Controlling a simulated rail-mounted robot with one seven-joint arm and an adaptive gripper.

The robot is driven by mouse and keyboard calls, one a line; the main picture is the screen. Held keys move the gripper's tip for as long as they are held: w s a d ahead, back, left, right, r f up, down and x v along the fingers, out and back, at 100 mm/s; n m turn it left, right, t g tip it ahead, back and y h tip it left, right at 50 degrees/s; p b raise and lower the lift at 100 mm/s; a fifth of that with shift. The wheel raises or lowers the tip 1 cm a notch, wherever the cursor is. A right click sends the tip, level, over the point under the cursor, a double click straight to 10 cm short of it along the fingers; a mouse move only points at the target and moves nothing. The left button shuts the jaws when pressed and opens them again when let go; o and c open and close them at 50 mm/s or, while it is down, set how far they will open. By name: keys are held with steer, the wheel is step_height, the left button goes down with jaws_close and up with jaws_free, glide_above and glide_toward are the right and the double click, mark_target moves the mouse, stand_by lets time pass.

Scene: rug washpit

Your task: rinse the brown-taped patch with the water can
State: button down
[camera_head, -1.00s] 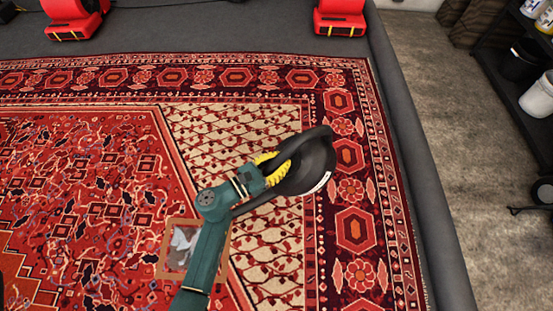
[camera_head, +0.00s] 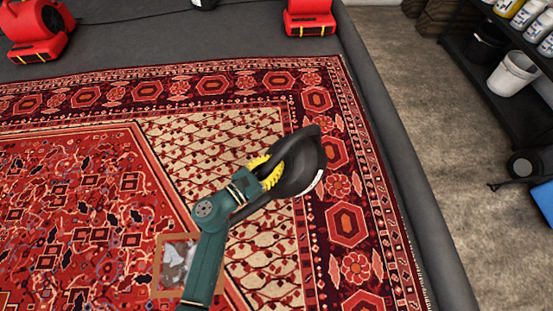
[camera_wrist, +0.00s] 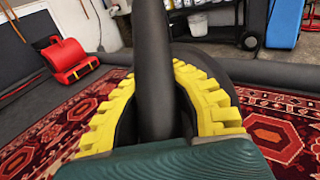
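The water can (camera_head: 306,165) is black and hangs above the cream corner field of the rug in the head view. My gripper (camera_head: 266,170) has yellow ridged fingers and is shut around its black handle. In the wrist view the handle (camera_wrist: 155,70) stands between the two yellow fingers, and the can's body is mostly hidden behind them. The brown-taped patch (camera_head: 174,262) is a grey-white stain inside a square of brown tape, low in the head view. My arm covers its right part. The can is up and to the right of the patch. No water shows.
The patterned red rug (camera_head: 70,215) lies within a raised grey rim (camera_head: 395,150). Red blowers (camera_head: 38,28) (camera_head: 309,18) stand beyond it. A dark shelf with a white bucket (camera_head: 512,74) and bottles stands right, near a blue object (camera_head: 544,200).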

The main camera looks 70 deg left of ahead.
steer(key=shift+a+r+g+h+p, duration=0.1)
steer(key=shift+r+g+h+p, duration=0.65)
steer(key=shift+p, duration=3.2)
steer(key=shift+d+r+g+h+p, duration=0.15)
steer(key=shift+g+p, duration=1.1)
steer(key=shift+p, duration=2.7)
steer(key=shift+a+r+g+h+p, duration=0.15)
steer(key=shift+r+g+h+p, duration=0.55)
steer(key=shift+p, duration=3.25)
steer(key=shift+f+g+y, duration=0.25)
steer(key=shift+g+y, duration=0.05)
steer(key=shift+g, duration=0.1)
steer(key=shift+f, duration=0.25)
